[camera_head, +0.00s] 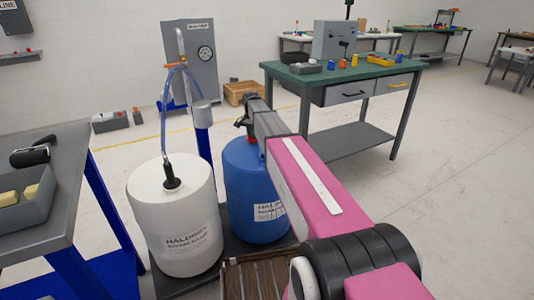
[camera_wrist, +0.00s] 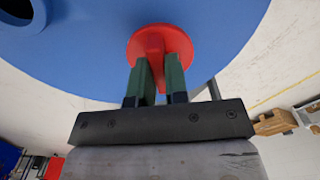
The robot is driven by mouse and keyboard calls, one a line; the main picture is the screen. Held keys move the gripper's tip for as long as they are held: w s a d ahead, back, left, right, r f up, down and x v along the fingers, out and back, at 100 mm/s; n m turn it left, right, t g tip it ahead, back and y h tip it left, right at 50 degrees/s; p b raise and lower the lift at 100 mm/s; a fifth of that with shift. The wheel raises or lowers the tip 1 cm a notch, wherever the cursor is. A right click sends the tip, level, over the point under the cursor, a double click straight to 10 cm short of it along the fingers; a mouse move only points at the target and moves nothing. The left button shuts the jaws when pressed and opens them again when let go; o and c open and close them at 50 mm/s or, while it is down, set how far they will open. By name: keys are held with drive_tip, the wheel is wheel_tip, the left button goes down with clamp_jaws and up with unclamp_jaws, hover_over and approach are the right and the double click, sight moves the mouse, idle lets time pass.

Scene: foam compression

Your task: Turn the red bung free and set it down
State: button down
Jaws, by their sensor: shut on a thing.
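The red bung (camera_wrist: 160,42) sits at the top of the blue drum (camera_wrist: 95,45) in the wrist view. It has a round flange and a raised grip bar. My gripper (camera_wrist: 160,75) is shut on that grip bar, one green-padded finger on each side. I cannot tell from this view whether the bung is seated or loose. In the head view the blue drum (camera_head: 245,190) stands upright, and my arm hides much of its top and the bung.
A white drum (camera_head: 172,225) with a hose and black fitting stands left of the blue drum. A grey bench (camera_head: 70,185) is at the left. A green-topped table (camera_head: 290,72) with drawers is behind. A dark opening (camera_wrist: 18,12) shows on the blue drum's top.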

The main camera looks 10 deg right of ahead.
drive_tip(key=shift+f, duration=0.55)
drive_tip(key=c, duration=1.1)
unclamp_jaws()
drive_tip(key=shift+o, duration=0.2)
drive_tip(key=shift+r, duration=4.5)
drive_tip(key=s+d+r, duration=0.1)
drive_tip(key=s+d, duration=0.1)
drive_tip(key=s, duration=0.3)
drive_tip(key=s+d+r, duration=0.1)
drive_tip(key=s+r, duration=0.1)
drive_tip(key=s, duration=0.4)
drive_tip(key=shift+s+d, duration=0.2)
drive_tip(key=shift+d, duration=0.15)
